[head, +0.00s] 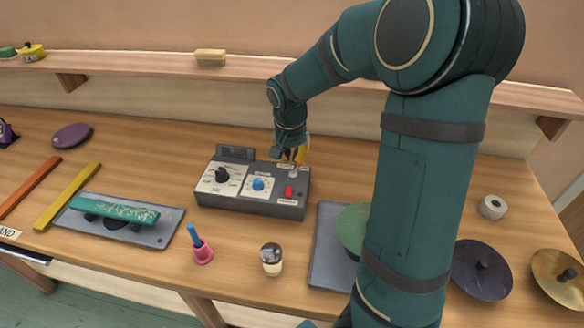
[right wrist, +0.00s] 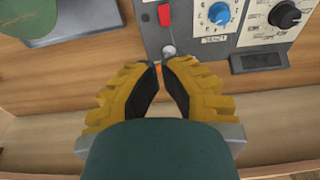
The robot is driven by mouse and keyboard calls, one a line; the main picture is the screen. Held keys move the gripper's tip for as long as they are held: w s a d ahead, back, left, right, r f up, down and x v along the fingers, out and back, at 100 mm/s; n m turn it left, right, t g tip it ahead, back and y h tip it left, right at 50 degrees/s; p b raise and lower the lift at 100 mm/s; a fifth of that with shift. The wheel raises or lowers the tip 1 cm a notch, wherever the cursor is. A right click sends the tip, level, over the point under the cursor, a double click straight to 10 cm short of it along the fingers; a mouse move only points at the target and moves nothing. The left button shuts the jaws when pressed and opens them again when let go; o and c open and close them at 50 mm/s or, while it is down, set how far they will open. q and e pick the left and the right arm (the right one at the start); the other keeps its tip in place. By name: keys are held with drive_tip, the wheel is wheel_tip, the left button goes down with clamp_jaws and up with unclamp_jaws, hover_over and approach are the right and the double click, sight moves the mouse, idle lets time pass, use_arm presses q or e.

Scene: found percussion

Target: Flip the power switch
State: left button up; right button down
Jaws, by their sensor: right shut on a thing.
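A dark grey control box (head: 250,205) stands on the bench, with a black knob, a blue knob, a red switch (head: 288,191) and a silver round knob (head: 293,174). My right gripper (head: 292,156) is at the box's back right edge, pointing down. In the right wrist view its yellow fingers (right wrist: 159,66) are shut on a small orange piece (right wrist: 158,67), just beside the silver knob (right wrist: 169,51). The fingers hide most of that piece, so I cannot tell whether it is the power switch. The red switch (right wrist: 164,15) is apart from the fingers. My left gripper is not in view.
A pink bell with a blue handle (head: 203,256) and a small shaker (head: 271,262) stand in front of the box. A teal bar (head: 113,210) lies left, and a green disc (head: 352,225) right. A shelf (head: 140,67) runs behind the bench.

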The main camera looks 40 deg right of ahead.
sight(293, 190)
drive_tip(key=f, duration=0.4)
drive_tip(key=w+d+f+b, duration=0.1)
drive_tip(key=f, duration=0.3)
drive_tip(key=f+b, duration=0.1)
drive_tip(key=f, duration=0.4)
drive_tip(key=shift+w+d, duration=0.15)
drive_tip(key=shift+d, duration=0.15)
drive_tip(key=shift+f, duration=0.1)
drive_tip(key=shift+w+d+f+g+y, duration=0.15)
drive_tip(key=shift+f+g+y, duration=0.1)
drive_tip(key=shift+g+y, duration=0.15)
drive_tip(key=shift+r, duration=0.1)
drive_tip(key=shift+s+a+r+p, duration=0.35)
drive_tip(key=shift+s+a+p, duration=0.2)
drive_tip(key=shift+a, duration=0.05)
